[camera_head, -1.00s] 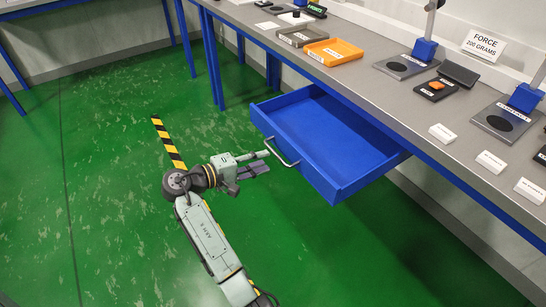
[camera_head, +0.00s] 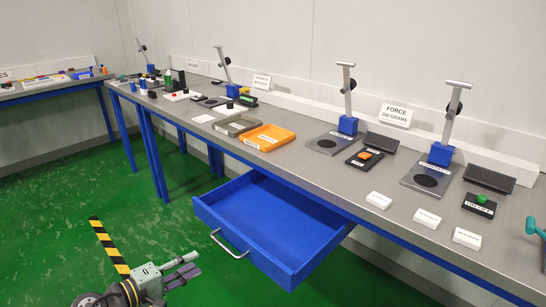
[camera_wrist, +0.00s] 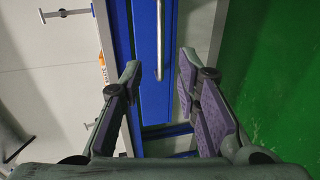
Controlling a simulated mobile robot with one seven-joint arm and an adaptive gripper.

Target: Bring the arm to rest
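My gripper (camera_head: 190,264) is low in the head view, in front of the drawer and just left of its handle. In the wrist view its two fingers (camera_wrist: 160,64) are spread apart with nothing between them. The blue drawer (camera_head: 270,258) hangs pulled out under the bench and looks empty. Its metal handle (camera_head: 229,245) is clear of my fingers; in the wrist view the handle (camera_wrist: 159,42) shows beyond and between the fingertips.
The grey bench (camera_head: 330,183) runs along the wall above the drawer. It carries an orange tray (camera_head: 268,138), a grey tray (camera_head: 237,124), metering stands (camera_head: 348,110) and white label blocks (camera_head: 378,200). A striped floor mark (camera_head: 108,245) lies left of the drawer. Green floor at left is open.

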